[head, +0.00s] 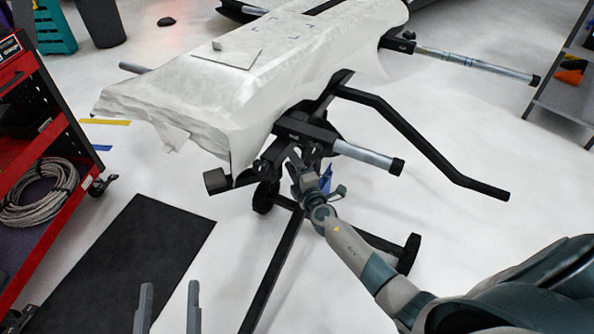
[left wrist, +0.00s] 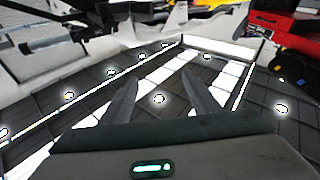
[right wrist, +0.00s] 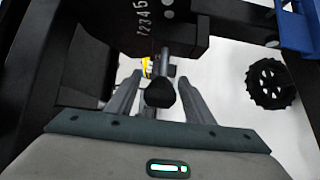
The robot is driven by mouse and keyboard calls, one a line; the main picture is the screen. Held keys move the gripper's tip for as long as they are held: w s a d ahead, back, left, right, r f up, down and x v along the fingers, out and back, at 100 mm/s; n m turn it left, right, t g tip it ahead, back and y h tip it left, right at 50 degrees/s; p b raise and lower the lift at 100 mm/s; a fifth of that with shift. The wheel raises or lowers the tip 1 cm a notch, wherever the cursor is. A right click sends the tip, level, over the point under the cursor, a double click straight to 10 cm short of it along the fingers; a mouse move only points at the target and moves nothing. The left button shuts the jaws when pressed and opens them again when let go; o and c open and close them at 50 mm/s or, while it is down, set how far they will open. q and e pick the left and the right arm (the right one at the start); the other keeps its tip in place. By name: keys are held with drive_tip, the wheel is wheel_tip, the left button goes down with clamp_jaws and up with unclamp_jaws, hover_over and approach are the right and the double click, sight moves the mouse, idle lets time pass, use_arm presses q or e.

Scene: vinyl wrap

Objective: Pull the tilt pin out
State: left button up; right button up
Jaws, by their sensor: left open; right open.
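The tilt pin (right wrist: 160,92) shows in the right wrist view as a dark knob with a short grey shaft behind it, by the black bracket marked with numbers (right wrist: 145,28). My right gripper (right wrist: 160,78) is open, with one finger on each side of the knob; I cannot tell whether they touch it. In the head view my right gripper (head: 300,160) is at the stand's black tilt head (head: 305,127), and the pin is hidden there. My left gripper (head: 168,290) is open and empty at the lower left, away from the stand.
The stand carries a white-wrapped panel (head: 210,95). A black bar (head: 410,130) and a grey tube (head: 362,153) stick out to the right. Stand legs (head: 275,265) and a wheel (right wrist: 270,83) are below. A red cart (head: 50,160) stands left, beside a black mat (head: 130,265).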

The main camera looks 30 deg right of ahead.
use_arm(q)
drive_tip(key=shift+s+r+t+h+b, duration=0.15)
drive_tip(key=shift+s+r+t, duration=0.15)
drive_tip(key=shift+r, duration=0.25)
drive_tip(key=shift+s+r+t+h+b, duration=0.15)
drive_tip(key=shift+s+r+t, duration=0.05)
drive_tip(key=shift+r+t, duration=0.25)
use_arm(e)
drive_tip(key=s+a, duration=0.1)
drive_tip(key=s, duration=1.6)
drive_tip(key=shift+s, duration=0.15)
